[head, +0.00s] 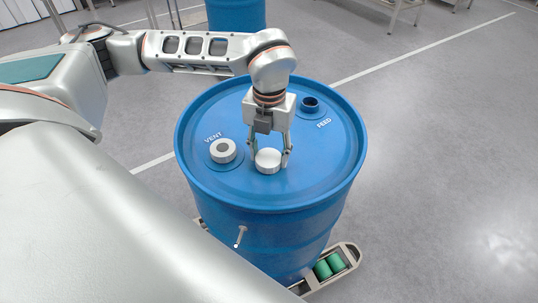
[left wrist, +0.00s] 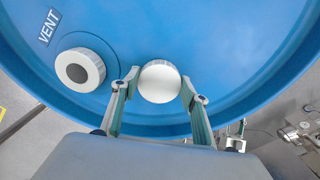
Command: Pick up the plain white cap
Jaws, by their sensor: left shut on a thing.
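The plain white cap (head: 267,161) is at the near part of the blue drum's lid (head: 300,180). It also shows in the left wrist view (left wrist: 159,82), round and blank on top. My left gripper (head: 270,155) comes down from above and is shut on the cap, one finger on each side. I cannot tell whether the cap touches the lid. A second white cap with a grey centre (head: 223,150) sits on the opening marked VENT, left of my gripper, and shows in the left wrist view (left wrist: 80,70). My right gripper is not in view.
An open dark port (head: 310,104) marked FEED is at the lid's far right. A small handle (head: 240,236) sticks out from the drum's near side. Green rollers (head: 330,265) lie at its foot. Another blue drum (head: 236,14) stands behind. The floor at right is clear.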

